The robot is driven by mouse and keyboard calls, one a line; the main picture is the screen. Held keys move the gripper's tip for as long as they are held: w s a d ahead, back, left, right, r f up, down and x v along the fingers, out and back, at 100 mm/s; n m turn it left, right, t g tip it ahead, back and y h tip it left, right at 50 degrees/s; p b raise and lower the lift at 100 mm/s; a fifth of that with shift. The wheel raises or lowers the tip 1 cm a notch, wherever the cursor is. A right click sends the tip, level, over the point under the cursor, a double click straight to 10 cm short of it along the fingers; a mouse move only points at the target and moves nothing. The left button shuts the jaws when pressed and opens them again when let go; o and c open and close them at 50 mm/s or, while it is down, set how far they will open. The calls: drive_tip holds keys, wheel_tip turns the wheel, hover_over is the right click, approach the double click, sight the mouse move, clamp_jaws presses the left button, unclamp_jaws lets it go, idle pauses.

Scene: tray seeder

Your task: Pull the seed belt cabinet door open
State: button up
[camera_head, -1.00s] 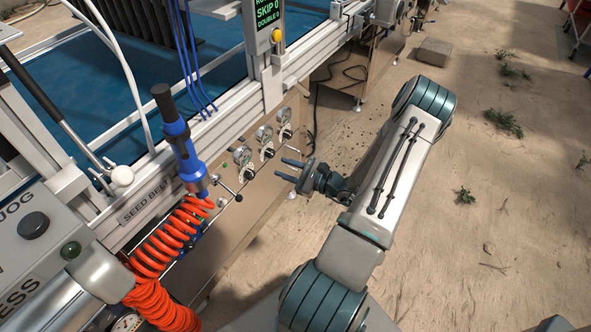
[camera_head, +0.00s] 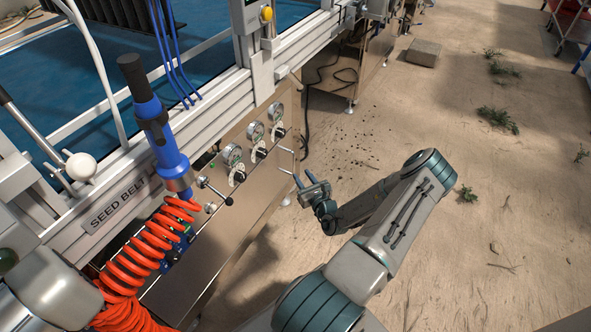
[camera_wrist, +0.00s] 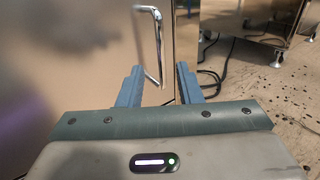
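The seed belt cabinet is the brown metal front below the machine's rail; the "SEED BELT" label (camera_head: 117,203) sits on the rail above it. The door panel (camera_wrist: 75,55) fills the left of the wrist view and looks shut. A chrome bar handle (camera_wrist: 158,45) stands upright near the panel's right edge. My gripper (camera_wrist: 159,84) is open and empty, with one blue finger on each side of the handle's lower part in that view. I cannot tell whether they touch it. In the head view my gripper (camera_head: 304,180) is just right of the cabinet front.
Gauges (camera_head: 254,131) and black-knobbed valves line the cabinet's upper front. An orange coiled hose (camera_head: 145,250) and blue tool (camera_head: 163,140) hang at the left. A black cable (camera_head: 308,120) lies by the machine's legs. Sandy floor to the right is mostly open.

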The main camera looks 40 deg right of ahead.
sight(294, 164)
drive_tip(key=w+b, duration=0.1)
drive_tip(key=w, duration=0.2)
drive_tip(key=w+d+b, duration=0.1)
drive_tip(key=w, duration=0.2)
drive_tip(key=shift+w+d, duration=0.15)
drive_tip(key=shift+w, duration=0.05)
clamp_jaws()
